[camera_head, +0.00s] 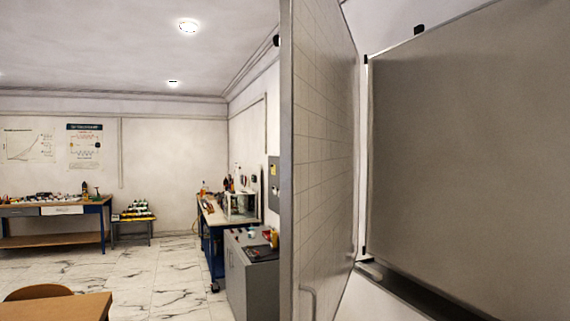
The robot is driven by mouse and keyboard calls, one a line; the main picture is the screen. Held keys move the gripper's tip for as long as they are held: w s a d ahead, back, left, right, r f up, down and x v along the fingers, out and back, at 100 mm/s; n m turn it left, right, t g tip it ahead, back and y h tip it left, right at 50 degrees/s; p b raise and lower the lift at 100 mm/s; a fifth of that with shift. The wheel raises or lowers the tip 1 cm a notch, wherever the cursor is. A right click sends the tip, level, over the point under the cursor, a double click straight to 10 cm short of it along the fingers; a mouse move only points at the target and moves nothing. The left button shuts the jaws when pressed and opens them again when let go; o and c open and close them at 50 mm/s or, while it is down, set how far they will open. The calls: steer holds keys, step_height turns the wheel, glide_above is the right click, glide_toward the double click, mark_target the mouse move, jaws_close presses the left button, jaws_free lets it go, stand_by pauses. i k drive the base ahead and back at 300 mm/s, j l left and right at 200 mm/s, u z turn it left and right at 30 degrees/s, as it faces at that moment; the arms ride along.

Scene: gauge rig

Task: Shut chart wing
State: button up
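The chart wing (322,150) is a tall pale panel with a grid of thin lines. It stands swung out from the wall, seen at a steep angle, with its near edge at the middle of the head camera view. A light handle (308,298) shows low on its face near that edge. Its far edge meets the frame of a large grey board (470,150) on the right. My gripper is not in view.
A wooden table (58,307) and chair (38,292) stand at the lower left. A grey cabinet (250,280) and a workbench (212,212) line the wall beyond the wing. A long bench (55,232) stands at the back left. Tiled floor (165,275) is open between them.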

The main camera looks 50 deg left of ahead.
mark_target(319, 75)
steer(key=u, duration=1.65)
